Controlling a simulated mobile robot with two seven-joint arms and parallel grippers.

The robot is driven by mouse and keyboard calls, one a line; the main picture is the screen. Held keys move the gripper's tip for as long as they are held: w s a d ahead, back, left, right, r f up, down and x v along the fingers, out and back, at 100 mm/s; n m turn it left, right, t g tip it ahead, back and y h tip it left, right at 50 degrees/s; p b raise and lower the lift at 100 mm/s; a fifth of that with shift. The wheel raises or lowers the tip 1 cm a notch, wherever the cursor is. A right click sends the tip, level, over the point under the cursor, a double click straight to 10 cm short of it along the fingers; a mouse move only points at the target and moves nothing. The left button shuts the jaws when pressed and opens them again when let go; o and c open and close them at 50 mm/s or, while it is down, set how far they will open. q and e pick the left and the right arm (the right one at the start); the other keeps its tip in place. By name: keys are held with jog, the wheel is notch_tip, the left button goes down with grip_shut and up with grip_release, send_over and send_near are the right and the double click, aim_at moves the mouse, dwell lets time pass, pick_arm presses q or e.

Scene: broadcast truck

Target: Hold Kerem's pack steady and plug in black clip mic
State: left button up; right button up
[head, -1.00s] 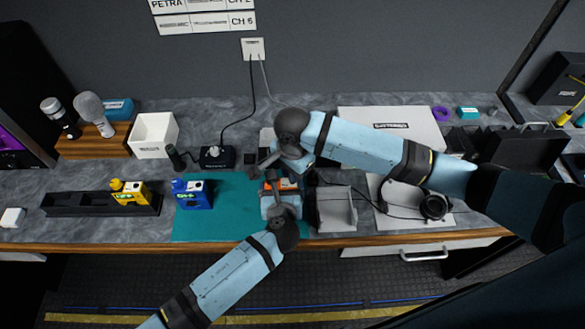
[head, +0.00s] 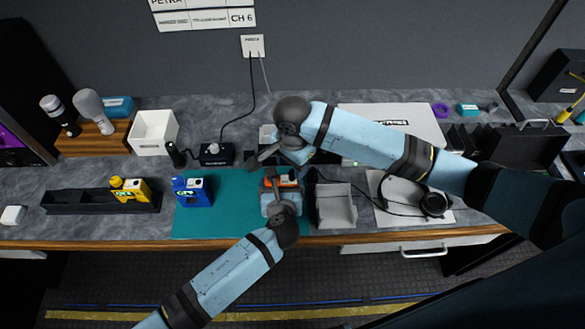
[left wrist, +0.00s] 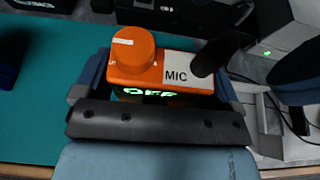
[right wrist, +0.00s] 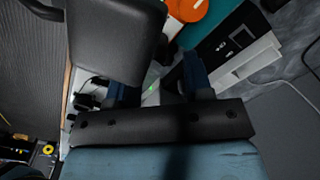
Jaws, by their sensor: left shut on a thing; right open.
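An orange pack (head: 287,181) sits at the right part of the teal mat (head: 235,218). In the left wrist view the orange pack (left wrist: 135,72) shows a round orange knob, a white MIC label, a black antenna and a green lit display. My left gripper (left wrist: 155,88) is shut on its sides. The pack's orange knob (right wrist: 188,8) also shows at the top of the right wrist view. My right gripper (right wrist: 158,90) is open, just behind the pack; a small green light shows between its fingers. I cannot clearly pick out the black clip mic.
A blue pack (head: 193,192) stands on the mat's left side; a yellow pack (head: 130,189) sits at a black rack. A grey open holder (head: 337,208) stands right of the orange pack, with headphones (head: 434,205) further right. The mat's middle is clear.

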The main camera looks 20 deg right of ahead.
aim_at(292, 171)
pick_arm(q)
jog(key=shift+s+a+f, duration=0.1)
jog(key=shift+f, duration=0.25)
pick_arm(e)
notch_tip(292, 171, up, 9)
pick_arm(q)
jog(key=o, duration=0.8)
jog(key=shift+c, duration=0.2)
jog(key=shift+r, duration=0.1)
pick_arm(e)
jog(key=shift+f, duration=0.1)
